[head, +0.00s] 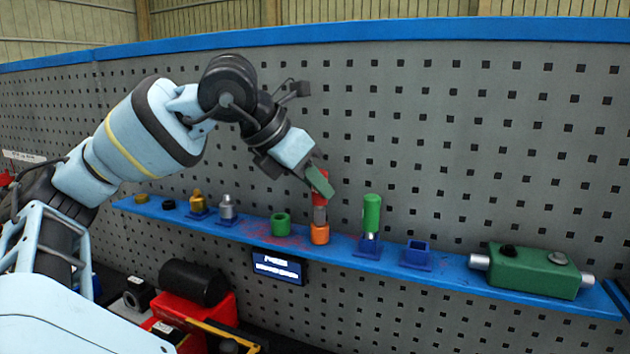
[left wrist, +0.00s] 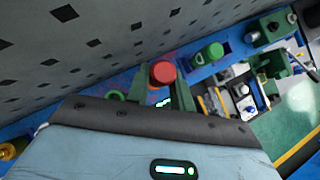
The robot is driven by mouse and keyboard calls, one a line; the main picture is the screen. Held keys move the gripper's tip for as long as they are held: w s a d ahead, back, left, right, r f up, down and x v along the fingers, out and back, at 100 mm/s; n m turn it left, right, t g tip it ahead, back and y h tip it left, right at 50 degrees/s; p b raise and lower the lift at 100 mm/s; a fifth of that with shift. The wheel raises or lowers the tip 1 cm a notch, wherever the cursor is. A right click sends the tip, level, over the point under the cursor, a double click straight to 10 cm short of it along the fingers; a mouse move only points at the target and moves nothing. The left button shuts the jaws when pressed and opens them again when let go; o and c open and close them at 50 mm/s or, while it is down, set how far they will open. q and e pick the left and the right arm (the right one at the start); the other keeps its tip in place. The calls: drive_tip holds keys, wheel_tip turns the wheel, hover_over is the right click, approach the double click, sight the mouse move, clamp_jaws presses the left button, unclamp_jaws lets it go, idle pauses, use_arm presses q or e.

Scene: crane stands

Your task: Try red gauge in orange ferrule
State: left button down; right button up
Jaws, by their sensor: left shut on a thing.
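My left gripper (head: 318,183) reaches down from the upper left and is shut on the red gauge (head: 320,201). The gauge is upright, with its red handle between the green fingers and its grey shank below. The orange ferrule (head: 320,234) stands on the blue shelf directly under the shank. The shank's lower end meets the ferrule's top in the picture; how far it sits inside, I cannot tell. My right gripper is not in view.
The blue shelf (head: 340,247) also carries a green ferrule (head: 280,225), a green gauge (head: 372,212) in a holder, an empty blue holder (head: 417,254) and a green box (head: 535,271). Brass and grey pieces stand to the left. A pegboard (head: 450,120) rises close behind.

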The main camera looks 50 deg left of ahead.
use_arm(q)
drive_tip(key=shift+f, duration=0.25)
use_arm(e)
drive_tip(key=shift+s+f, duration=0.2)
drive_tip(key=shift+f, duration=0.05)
use_arm(q)
drive_tip(key=shift+r, duration=0.1)
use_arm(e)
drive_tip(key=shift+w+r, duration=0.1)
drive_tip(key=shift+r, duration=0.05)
use_arm(q)
drive_tip(key=shift+r+p, duration=0.45)
drive_tip(key=shift+p, duration=0.05)
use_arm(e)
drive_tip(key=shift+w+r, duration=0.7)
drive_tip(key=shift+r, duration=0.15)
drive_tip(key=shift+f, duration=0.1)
use_arm(q)
drive_tip(key=shift+w+m+h, duration=0.1)
drive_tip(key=shift+m+h, duration=0.2)
drive_tip(key=shift+m, duration=0.2)
drive_tip(key=shift+a+m, duration=0.1)
drive_tip(key=shift+m, duration=0.3)
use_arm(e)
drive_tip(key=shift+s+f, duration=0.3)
use_arm(q)
drive_tip(key=shift+h+b, duration=0.3)
